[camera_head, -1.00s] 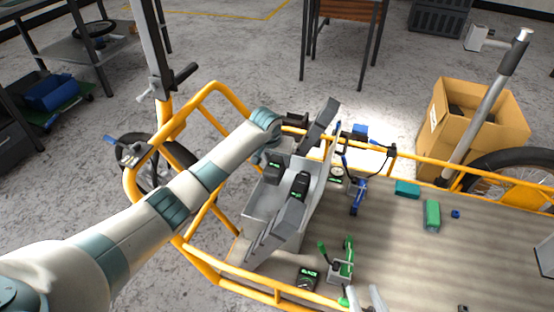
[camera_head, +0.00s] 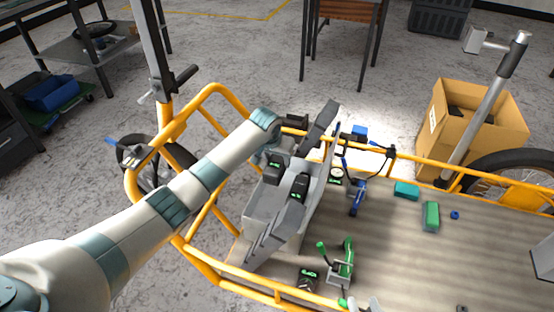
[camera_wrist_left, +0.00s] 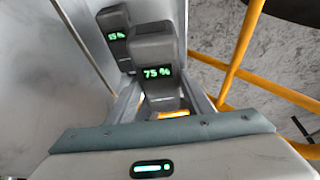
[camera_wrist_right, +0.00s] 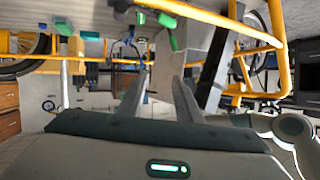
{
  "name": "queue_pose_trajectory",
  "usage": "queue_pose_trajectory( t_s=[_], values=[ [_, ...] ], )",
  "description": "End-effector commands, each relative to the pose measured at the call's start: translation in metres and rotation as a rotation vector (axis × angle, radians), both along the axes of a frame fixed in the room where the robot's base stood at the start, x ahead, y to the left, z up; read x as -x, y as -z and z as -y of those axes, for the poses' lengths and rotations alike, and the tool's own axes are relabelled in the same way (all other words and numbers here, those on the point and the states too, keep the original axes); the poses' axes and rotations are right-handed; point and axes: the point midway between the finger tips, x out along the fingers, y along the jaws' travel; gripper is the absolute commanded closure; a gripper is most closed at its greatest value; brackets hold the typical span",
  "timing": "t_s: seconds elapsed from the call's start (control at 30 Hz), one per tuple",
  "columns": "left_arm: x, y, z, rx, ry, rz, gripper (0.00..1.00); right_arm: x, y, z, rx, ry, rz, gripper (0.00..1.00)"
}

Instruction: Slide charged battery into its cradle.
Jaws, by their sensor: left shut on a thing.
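A grey open box (camera_head: 262,205) stands at the left end of the cargo deck, with two dark batteries in it. In the left wrist view, the nearer battery (camera_wrist_left: 157,48) reads 75 % in green, and the one behind it (camera_wrist_left: 115,32) reads 15 %. The left gripper (camera_wrist_left: 160,108) is shut on the 75 % battery, which sits between its fingers. In the head view my left arm reaches over the yellow frame to the box, and its fingertips are mostly hidden. I cannot tell which part is the cradle.
Yellow frame rails (camera_head: 460,178) surround the deck. On the deck lie a green clamp (camera_head: 345,262), a blue clamp (camera_head: 357,198), green blocks (camera_head: 431,216) and a small dark device with a green display (camera_head: 308,278). A cardboard box (camera_head: 465,120) stands behind. The deck's middle is clear.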

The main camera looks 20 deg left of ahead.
Motion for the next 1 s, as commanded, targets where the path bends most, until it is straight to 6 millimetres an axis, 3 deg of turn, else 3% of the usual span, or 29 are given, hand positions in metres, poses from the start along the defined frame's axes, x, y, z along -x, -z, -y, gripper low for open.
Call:
queue_pose_trajectory(
  t_s=[1.0],
  values=[
    [-0.001, -0.010, 0.000, 0.001, 0.000, 0.003, 0.80, 0.015, 0.024, 0.010, 0.043, -0.002, -0.161, 0.69]
  ],
)
